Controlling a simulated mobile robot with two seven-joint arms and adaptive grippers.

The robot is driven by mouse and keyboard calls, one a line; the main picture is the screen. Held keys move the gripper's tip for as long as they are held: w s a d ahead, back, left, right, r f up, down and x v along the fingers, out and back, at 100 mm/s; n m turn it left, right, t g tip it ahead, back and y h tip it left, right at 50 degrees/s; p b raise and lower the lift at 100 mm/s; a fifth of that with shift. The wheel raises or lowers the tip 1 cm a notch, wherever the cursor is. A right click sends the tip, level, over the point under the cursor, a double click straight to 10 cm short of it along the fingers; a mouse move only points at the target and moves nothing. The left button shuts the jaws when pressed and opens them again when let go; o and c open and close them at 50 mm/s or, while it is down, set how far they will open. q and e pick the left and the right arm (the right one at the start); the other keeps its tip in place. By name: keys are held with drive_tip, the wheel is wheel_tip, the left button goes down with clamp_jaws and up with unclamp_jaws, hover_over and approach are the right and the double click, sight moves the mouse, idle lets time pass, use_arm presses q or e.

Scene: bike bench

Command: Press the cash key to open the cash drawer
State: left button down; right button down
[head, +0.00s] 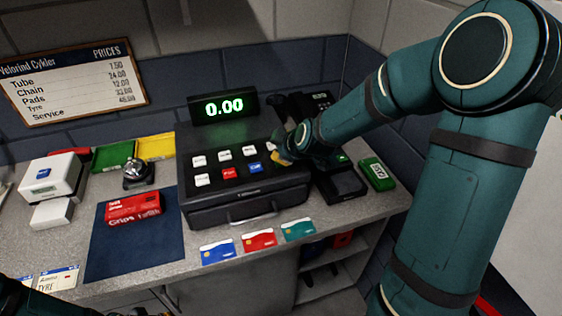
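The cash register (228,207) stands on the counter with its display (224,107) lit at 0.00. Its sloped panel has several white keys, a red key (229,173) and a blue key (256,167); the labels are too small to read. The cash drawer (250,217) looks shut. My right gripper (284,158) is over the right end of the key panel and hides what lies under it. I cannot tell whether it touches a key or how its fingers stand. Only dark parts of my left arm show at the bottom left edge; its fingers are not clear.
A card terminal (341,183) and a green item (377,174) stand right of the register. Three cards (260,239) lie along the front edge. Left are a red grips box (133,208) on a blue mat (120,246), a bell (138,173) and a white printer (50,178).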

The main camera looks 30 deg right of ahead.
drive_tip(key=shift+f, duration=0.1)
idle(0.5)
drive_tip(key=shift+r+p, duration=0.5)
drive_tip(key=shift+r, duration=0.1)
wheel_tip(320, 180, up, 6)
drive_tip(key=p, duration=0.6)
idle(0.3)
drive_tip(key=shift+s, duration=0.1)
idle(0.5)
